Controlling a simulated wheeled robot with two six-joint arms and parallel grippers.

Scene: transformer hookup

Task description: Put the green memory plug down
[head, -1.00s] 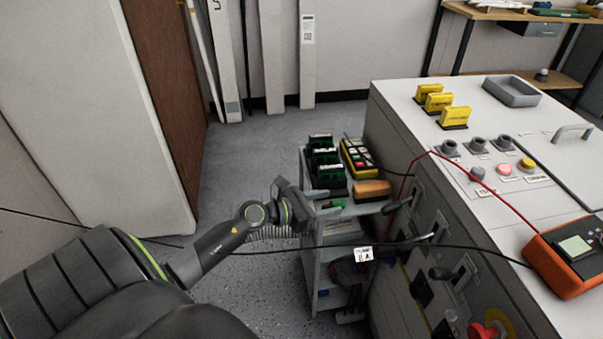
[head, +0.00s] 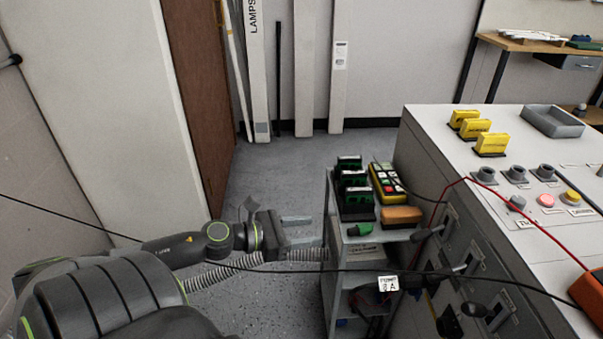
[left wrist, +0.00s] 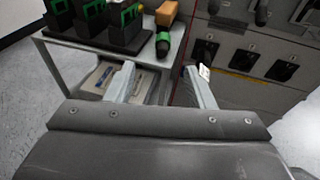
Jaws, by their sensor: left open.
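A small green plug (head: 360,230) lies loose on the top shelf of the grey cart (head: 342,245), near its front edge. It also shows in the left wrist view (left wrist: 162,46), beyond my fingertips and apart from them. My left gripper (head: 304,235) is open and empty, just left of the cart in the head view. In the left wrist view its two fingers (left wrist: 160,84) stand wide apart with nothing between them. My right gripper is not in view.
Black holders with green parts (head: 354,190), a yellow pendant with buttons (head: 388,184) and an orange block (head: 402,216) share the cart top. A grey cabinet (head: 440,150) stands close on the right. A dark cable crosses in front. Floor left of the cart is clear.

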